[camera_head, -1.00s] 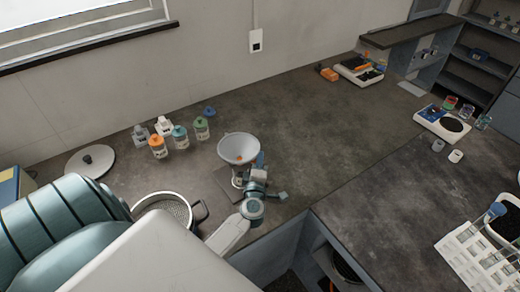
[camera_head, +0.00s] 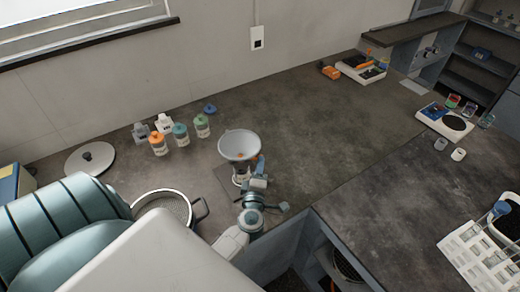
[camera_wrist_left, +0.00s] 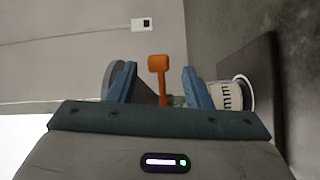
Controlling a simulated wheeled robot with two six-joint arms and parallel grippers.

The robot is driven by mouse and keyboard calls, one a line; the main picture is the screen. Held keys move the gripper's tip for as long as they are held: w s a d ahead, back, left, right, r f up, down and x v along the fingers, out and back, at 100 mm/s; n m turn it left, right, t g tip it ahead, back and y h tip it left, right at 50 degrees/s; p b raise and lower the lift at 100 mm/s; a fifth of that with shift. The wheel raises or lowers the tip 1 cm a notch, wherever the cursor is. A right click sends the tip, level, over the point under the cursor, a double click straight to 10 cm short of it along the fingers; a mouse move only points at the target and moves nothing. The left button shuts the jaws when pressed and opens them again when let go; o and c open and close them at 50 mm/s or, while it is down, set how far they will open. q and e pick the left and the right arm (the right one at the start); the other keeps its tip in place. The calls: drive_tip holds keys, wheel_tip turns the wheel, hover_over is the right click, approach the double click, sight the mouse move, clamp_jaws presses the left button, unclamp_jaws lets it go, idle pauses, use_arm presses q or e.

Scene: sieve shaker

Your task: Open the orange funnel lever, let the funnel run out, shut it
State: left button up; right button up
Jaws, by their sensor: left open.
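In the left wrist view the orange funnel lever (camera_wrist_left: 158,66) sits between the two blue fingers of my open left gripper (camera_wrist_left: 160,86), with gaps on both sides. A white cup with dark markings (camera_wrist_left: 230,97) is beside the right finger, partly hidden. My right gripper is not in view.
Several capped jars (camera_head: 180,134) stand behind and left of the funnel. A round sieve pan (camera_head: 163,203) sits near my left arm, and a lid (camera_head: 89,159) lies further left. The bench right of the funnel is clear up to its front edge.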

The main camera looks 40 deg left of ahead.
use_arm(q)
drive_tip(key=b+v, duration=0.1)
drive_tip(key=v, duration=0.5)
drive_tip(key=shift+s, duration=0.25)
drive_tip(key=shift+d, duration=0.15)
